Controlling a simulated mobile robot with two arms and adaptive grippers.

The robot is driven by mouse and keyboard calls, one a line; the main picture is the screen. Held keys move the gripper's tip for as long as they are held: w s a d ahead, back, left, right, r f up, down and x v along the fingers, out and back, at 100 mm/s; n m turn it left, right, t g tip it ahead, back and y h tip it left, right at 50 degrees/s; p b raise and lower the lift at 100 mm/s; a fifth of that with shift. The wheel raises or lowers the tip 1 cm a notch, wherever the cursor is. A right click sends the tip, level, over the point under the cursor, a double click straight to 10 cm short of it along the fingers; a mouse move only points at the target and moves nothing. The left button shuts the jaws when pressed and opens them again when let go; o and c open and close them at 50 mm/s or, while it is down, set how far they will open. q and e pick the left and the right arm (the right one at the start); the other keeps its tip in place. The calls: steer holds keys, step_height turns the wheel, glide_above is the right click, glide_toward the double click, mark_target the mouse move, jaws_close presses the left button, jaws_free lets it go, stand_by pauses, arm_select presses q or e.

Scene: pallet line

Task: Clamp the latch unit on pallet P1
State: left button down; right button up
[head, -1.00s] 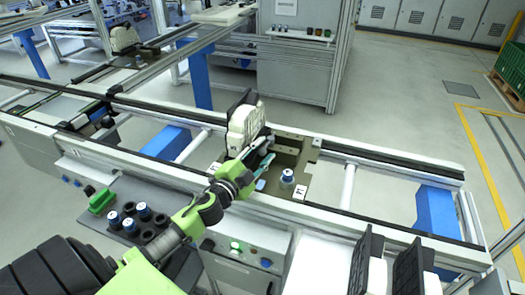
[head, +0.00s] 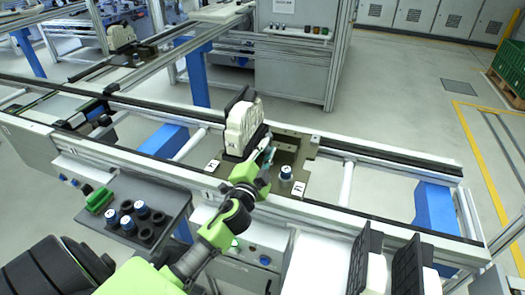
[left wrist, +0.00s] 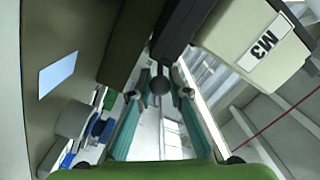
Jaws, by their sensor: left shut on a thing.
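The latch unit (head: 243,124), a cream-white body with black parts, stands upright on pallet P1 (head: 308,152). In the left wrist view the light housing marked M3 (left wrist: 267,42) is at the upper right, beside the fingers. My left gripper (head: 268,156) is low over the pallet, just right of the unit. Its teal fingers (left wrist: 159,100) are shut on a small dark round-ended part (left wrist: 160,84), which looks like a clamp handle. The fingers and wrist hide most of that part in the head view. My right gripper is not in view.
A blue-capped cylinder (head: 286,173) stands on the pallet close to the right of my gripper. A dark tray (head: 150,205) with capped pieces and a green block is at front left. Two more black-and-white units (head: 365,262) stand at lower right. The rails right of the pallet are clear.

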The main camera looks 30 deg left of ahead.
arm_select(q)
steer(key=shift+w+d+f+n+g+y+b, duration=0.1)
steer(key=shift+w+d+n+g+y+b, duration=0.1)
steer(key=shift+n+y+b, duration=0.2)
steer(key=shift+w+d+f+n+g+y+b, duration=0.1)
steer(key=shift+d+n+y+b, duration=0.15)
steer(key=shift+y, duration=0.25)
steer(key=shift+d+r+n+y+b, duration=0.15)
steer(key=shift+n+y+b, duration=0.15)
steer(key=shift+y, duration=0.3)
steer(key=c, duration=1.9)
jaws_free()
steer(key=v, duration=1.2)
steer(key=shift+r, duration=0.3)
